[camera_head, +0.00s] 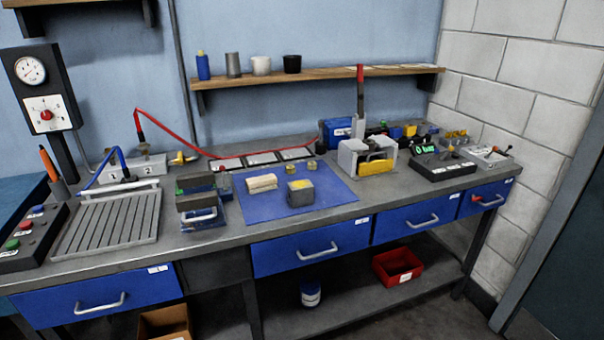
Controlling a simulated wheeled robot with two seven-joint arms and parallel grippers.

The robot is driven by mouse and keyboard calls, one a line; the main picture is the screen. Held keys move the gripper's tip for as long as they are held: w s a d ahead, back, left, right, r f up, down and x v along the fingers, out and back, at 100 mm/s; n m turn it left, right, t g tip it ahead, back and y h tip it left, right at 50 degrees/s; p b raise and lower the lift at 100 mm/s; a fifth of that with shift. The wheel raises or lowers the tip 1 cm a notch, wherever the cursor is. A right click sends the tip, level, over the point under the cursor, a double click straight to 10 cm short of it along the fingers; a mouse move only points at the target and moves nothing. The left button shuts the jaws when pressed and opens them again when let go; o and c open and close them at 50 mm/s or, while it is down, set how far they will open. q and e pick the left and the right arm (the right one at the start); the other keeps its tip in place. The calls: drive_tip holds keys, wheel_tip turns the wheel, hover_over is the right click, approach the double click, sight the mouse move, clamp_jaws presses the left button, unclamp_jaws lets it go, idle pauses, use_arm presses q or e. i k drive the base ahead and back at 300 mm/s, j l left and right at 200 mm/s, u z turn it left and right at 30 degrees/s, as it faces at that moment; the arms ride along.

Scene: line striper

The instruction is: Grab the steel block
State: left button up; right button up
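Two small brass-coloured pieces (311,165) stand behind the grey block. Neither of my grippers shows in the head view, so nothing is seen touching the block.
A dark vise-like device (198,198) stands left of the mat, and a grey press with a red-tipped lever (353,158) right of it. A ribbed plate (108,222) lies at left. A wooden shelf (310,77) hangs above. The mat's front is clear.

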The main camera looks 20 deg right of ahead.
sight(300, 191)
drive_tip(key=i+j+z, duration=0.35)
drive_tip(key=i+j, duration=0.25)
drive_tip(key=i, duration=0.2)
drive_tip(key=i+j+z, duration=0.3)
drive_tip(key=i+j, duration=0.4)
drive_tip(key=j, duration=0.15)
